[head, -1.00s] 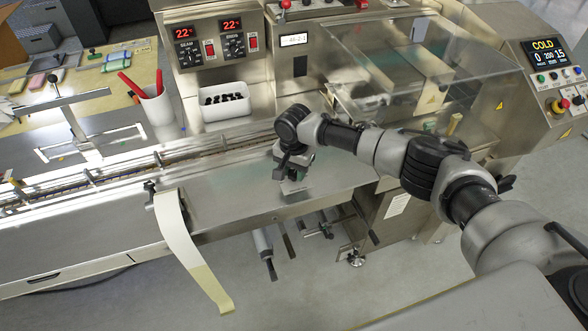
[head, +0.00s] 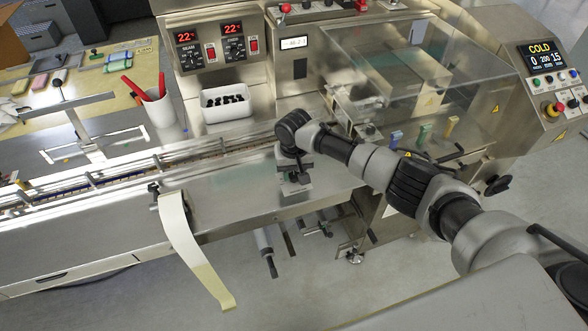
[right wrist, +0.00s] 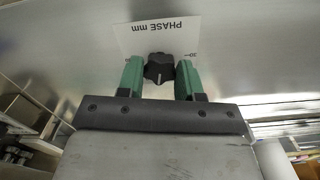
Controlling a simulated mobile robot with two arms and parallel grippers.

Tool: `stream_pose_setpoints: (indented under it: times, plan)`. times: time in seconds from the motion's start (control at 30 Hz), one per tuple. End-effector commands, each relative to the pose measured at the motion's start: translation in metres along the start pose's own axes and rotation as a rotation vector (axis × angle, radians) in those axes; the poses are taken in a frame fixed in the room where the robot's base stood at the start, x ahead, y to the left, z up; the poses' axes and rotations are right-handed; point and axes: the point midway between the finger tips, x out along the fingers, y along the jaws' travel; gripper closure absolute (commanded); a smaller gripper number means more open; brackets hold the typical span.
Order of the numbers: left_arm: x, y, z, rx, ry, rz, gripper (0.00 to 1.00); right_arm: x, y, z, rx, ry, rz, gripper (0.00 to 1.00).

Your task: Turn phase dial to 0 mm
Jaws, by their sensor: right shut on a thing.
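The phase dial (right wrist: 158,68) is a small dark lobed knob with a light mark on it. It sits in front of a white plate (right wrist: 140,36) printed "PHASE mm", which appears upside down in the right wrist view. A "30" shows near the plate's right side; the 0 mark is not readable. My right gripper (right wrist: 160,80) has its green fingers on both sides of the dial and is shut on it. In the head view my right gripper (head: 294,180) is at the machine's front panel, hiding the dial. My left gripper is not in view.
A clear guard (head: 400,75) covers the machine right of my gripper. A white bin (head: 226,103) of dark parts and a cup (head: 160,110) with red sticks stand behind the infeed. A pale film strip (head: 188,245) hangs left of the gripper.

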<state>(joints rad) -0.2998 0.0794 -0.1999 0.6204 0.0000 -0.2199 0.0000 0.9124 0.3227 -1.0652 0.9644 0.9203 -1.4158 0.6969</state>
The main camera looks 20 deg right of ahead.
Motion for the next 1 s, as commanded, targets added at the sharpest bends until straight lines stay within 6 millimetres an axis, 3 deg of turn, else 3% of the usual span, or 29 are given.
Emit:
stream_pose_setpoints:
  times: [0.4,0.9,0.93,1.0]
  plan:
    - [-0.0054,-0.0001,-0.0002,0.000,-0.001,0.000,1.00,-0.0008,-0.0001,-0.0004,-0.179,0.000,-0.001,0.88]
    - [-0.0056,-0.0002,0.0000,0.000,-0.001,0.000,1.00,-0.0006,-0.0001,-0.0006,-0.200,0.001,-0.001,0.88]
    - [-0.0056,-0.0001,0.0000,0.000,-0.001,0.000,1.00,-0.0006,-0.0001,-0.0006,-0.200,0.001,-0.001,0.63]
    - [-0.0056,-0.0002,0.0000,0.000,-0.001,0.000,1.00,-0.0006,-0.0001,-0.0006,-0.199,0.001,-0.001,0.52]
